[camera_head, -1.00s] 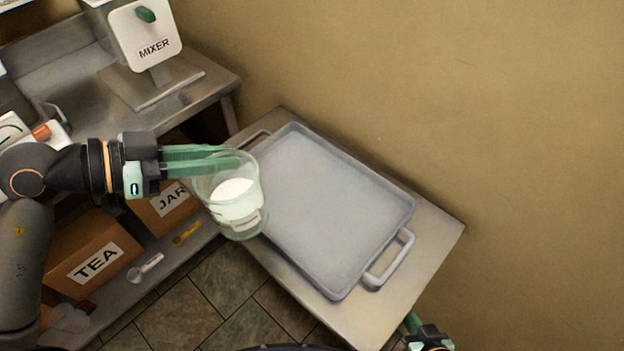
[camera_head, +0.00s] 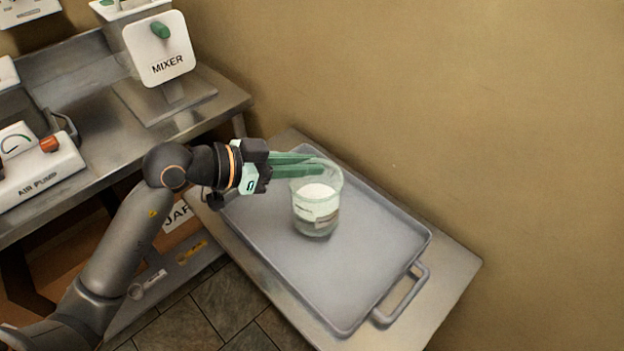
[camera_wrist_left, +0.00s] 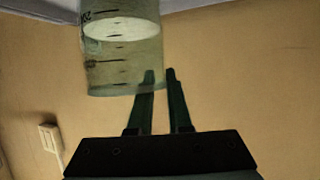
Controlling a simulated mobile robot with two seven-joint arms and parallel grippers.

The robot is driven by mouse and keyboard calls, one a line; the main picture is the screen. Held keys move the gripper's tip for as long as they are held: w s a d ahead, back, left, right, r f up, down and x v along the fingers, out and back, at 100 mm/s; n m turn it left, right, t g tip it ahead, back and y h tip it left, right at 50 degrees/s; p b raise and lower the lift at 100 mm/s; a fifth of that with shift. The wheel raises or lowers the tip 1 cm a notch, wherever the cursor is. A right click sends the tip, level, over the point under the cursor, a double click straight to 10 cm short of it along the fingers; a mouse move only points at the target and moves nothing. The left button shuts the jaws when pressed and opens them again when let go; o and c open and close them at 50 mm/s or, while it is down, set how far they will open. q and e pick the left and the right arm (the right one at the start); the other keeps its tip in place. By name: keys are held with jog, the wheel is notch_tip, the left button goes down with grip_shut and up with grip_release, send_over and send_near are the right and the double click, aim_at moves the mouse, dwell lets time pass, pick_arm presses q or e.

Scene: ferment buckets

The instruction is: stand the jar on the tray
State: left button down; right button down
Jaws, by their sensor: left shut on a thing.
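The jar (camera_head: 316,208) is clear glass with white contents and a label. It is upright over the middle of the grey tray (camera_head: 345,290) in the head view. I cannot tell whether its base touches the tray. My left gripper (camera_head: 325,168) reaches in from the left, with its green fingers shut on the jar's wall near the rim. In the left wrist view the jar (camera_wrist_left: 122,60) shows at the fingertips of the gripper (camera_wrist_left: 160,75), with dark marks on its side. My right gripper is not in view.
The tray lies on a low table (camera_head: 455,275) against the tan wall (camera_head: 500,120). A steel bench at left carries the mixer (camera_head: 160,50) and the air pump (camera_head: 40,165). Bare tray surface lies in front of the jar.

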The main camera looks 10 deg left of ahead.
aim_at(299, 181)
pick_arm(q)
jog(key=shift+w+d+f, duration=0.25)
jog(key=shift+w+f, duration=0.15)
jog(key=shift+f, duration=0.05)
jog(key=shift+w+d+f+b, duration=0.15)
jog(key=shift+f+b, duration=0.1)
jog(key=shift+f, duration=0.75)
jog(key=shift+w+d+f+b, duration=0.1)
jog(key=shift+f+b, duration=0.15)
jog(key=shift+f, duration=0.7)
jog(key=c, duration=0.8)
grip_release()
jog(key=shift+c, duration=0.2)
jog(key=v, duration=1.2)
jog(key=shift+s+r, duration=0.1)
